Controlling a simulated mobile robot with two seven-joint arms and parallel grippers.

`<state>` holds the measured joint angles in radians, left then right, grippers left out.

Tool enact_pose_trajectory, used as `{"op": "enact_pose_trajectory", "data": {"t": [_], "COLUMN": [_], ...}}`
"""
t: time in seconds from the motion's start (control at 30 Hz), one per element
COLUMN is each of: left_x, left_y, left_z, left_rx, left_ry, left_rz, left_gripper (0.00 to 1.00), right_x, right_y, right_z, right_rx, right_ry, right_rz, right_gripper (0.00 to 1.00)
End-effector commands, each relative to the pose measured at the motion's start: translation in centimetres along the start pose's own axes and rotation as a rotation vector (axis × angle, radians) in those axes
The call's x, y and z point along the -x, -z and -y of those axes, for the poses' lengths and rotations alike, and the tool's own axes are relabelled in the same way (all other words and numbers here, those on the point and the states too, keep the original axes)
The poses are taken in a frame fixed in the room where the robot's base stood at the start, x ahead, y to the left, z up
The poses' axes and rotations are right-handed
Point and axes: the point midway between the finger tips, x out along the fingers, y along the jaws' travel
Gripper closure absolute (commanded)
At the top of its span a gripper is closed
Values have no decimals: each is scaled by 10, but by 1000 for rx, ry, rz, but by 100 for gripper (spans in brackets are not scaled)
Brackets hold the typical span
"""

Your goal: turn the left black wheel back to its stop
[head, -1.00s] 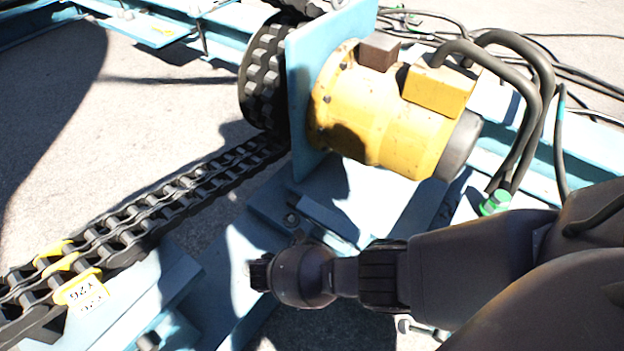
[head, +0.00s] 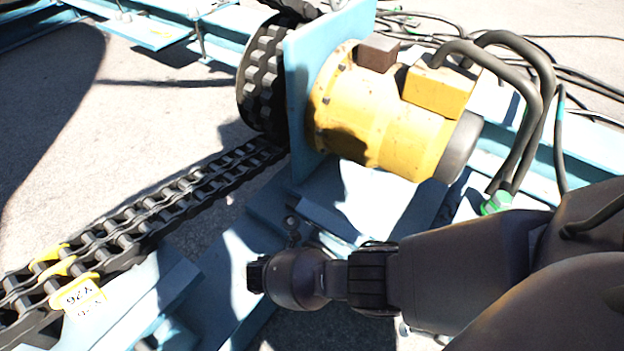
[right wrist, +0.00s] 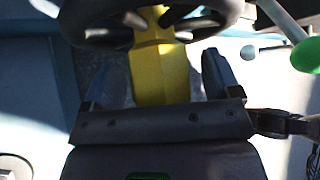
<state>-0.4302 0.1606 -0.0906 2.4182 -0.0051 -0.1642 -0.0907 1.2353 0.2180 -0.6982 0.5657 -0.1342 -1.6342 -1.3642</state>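In the right wrist view, a left black wheel (right wrist: 98,36) with a rounded rim shows at the top, cut off by the picture edge. My right gripper (right wrist: 155,78) is open. Its two fingers are spread on either side of the yellow post, below the wheels in the picture, and nothing is held between them. In the head view my right arm comes in from the right; its fingers and the wheels cannot be made out there. My left gripper is not in view.
In the right wrist view, a green knob (right wrist: 306,54) on a grey lever is at the right. In the head view, a yellow motor (head: 375,125) on a blue plate, a black sprocket (head: 262,85), a heavy chain (head: 150,215) and thick hoses (head: 525,110) surround my arm.

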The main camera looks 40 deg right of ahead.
Motion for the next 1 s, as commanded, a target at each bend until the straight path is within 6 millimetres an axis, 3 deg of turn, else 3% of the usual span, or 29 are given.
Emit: {"op": "enact_pose_trajectory", "data": {"t": [0.33, 0.7, 1.0], "left_x": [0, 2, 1], "left_y": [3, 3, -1], "left_z": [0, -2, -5], "left_rx": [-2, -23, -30], "left_ry": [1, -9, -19], "left_rz": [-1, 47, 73], "left_gripper": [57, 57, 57], "right_x": [12, 76, 106], "right_y": [-2, -4, -1], "right_z": [-1, 0, 0], "right_rx": [-3, -4, -2], "right_ry": [-4, -5, -2], "right_rz": [0, 1, 1], "right_gripper": [17, 17, 17]}}
